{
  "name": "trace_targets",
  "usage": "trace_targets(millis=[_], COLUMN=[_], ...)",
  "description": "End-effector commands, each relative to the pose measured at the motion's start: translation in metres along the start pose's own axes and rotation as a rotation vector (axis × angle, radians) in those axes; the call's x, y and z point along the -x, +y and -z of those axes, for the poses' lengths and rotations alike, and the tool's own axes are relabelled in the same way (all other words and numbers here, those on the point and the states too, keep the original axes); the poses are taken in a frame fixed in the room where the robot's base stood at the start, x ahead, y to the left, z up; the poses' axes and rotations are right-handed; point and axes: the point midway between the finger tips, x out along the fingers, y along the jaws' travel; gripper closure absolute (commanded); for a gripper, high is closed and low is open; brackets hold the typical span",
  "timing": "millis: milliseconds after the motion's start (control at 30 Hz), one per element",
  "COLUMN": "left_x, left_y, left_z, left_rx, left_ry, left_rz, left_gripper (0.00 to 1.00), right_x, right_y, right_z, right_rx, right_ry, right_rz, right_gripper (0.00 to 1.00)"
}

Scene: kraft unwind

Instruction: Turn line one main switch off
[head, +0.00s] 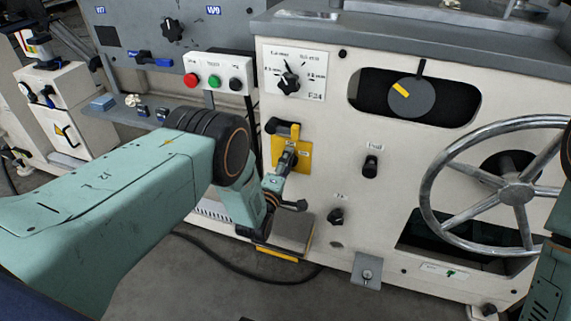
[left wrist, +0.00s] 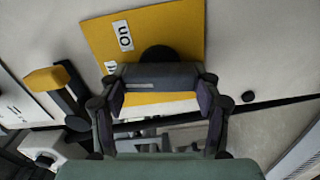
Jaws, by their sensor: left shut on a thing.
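The main switch has a yellow plate (head: 305,153) on the cream machine front, with a dark handle (head: 283,128) showing at its upper part. My left gripper (head: 287,160) is at the plate and partly covers it. In the left wrist view, the dark grey handle bar (left wrist: 157,76) lies crosswise between the two fingers of my left gripper (left wrist: 160,92), which is shut on it. A white "On" label (left wrist: 122,35) shows on the yellow plate (left wrist: 170,35) there; another label is partly hidden behind the handle. My right gripper is not in view.
A large handwheel (head: 515,193) stands out at the right. A selector dial (head: 288,82) is above the switch, a red-green-black button box (head: 213,80) at its upper left. A small black knob (head: 371,165) is to its right. A cable (head: 235,268) lies on the floor.

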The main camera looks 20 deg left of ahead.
Motion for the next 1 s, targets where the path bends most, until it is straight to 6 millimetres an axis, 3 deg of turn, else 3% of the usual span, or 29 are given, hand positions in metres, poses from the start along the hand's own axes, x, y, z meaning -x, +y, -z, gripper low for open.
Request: trace_targets(millis=[333,900,933,1000], left_x=[-0.0006,-0.0007,-0.0007,-0.0007], left_y=[0.0001,0.0003,0.0003,0.0003], left_z=[-0.0013,-0.0013,-0.0013,-0.0012], left_rx=[0.141,0.17,0.17,0.17], left_ry=[-0.003,-0.003,-0.003,-0.003], left_rz=[-0.002,-0.002,-0.002,-0.002], left_gripper=[0.68,0.68,0.35,0.29], right_x=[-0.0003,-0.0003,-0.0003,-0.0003], right_y=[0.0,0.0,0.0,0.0], right_z=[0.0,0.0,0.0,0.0], right_rx=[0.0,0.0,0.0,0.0], right_ry=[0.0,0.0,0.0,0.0], right_rz=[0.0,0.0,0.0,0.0], right_gripper=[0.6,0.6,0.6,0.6])
